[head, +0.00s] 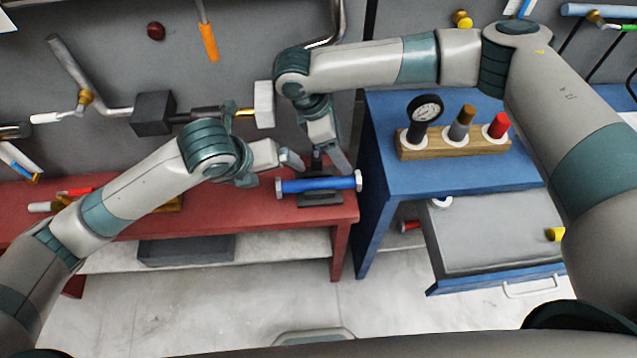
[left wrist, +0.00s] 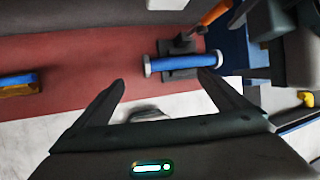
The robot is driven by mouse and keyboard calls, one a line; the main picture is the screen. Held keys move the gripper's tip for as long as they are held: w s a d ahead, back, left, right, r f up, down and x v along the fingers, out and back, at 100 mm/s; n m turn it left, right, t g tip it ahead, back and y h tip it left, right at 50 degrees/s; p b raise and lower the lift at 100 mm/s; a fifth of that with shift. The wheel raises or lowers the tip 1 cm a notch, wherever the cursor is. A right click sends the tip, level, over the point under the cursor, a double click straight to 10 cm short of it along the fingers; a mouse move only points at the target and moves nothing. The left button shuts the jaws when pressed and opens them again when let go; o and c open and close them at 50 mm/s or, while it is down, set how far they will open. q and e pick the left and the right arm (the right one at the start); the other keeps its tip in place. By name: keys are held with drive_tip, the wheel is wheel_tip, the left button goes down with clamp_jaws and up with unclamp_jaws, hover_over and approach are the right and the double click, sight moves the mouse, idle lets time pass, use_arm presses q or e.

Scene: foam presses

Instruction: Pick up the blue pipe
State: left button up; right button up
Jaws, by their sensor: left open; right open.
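The blue pipe (head: 318,184), with pale flanged ends, lies level on a black stand (head: 320,199) on the red table (head: 230,212). It also shows in the left wrist view (left wrist: 183,62), just beyond and between the fingertips. My left gripper (head: 270,170) is open and empty, just left of the pipe's left end in the head view. My right gripper (head: 326,162) is open and points down just behind and above the pipe. I cannot tell whether its fingers touch the pipe.
A blue table (head: 455,180) stands right of the red one, carrying a wooden holder (head: 455,145) with a gauge and coloured-top pieces. Below is an open drawer (head: 490,235). A grey pegboard (head: 110,50) with hung tools is behind. Several small items lie at the red table's left.

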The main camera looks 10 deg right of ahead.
sight(291, 182)
use_arm(q)
drive_tip(key=x, duration=1.3)
drive_tip(key=shift+d+f, duration=0.1)
use_arm(e)
drive_tip(key=x, duration=1.3)
drive_tip(key=shift+d, duration=0.1)
use_arm(q)
drive_tip(key=c, duration=1.4)
use_arm(e)
drive_tip(key=c, duration=1.4)
use_arm(q)
drive_tip(key=c, duration=0.4)
use_arm(e)
drive_tip(key=shift+c, duration=1.2)
use_arm(q)
drive_tip(key=shift+s, duration=0.1)
drive_tip(key=shift+c, duration=0.3)
use_arm(e)
clamp_jaws()
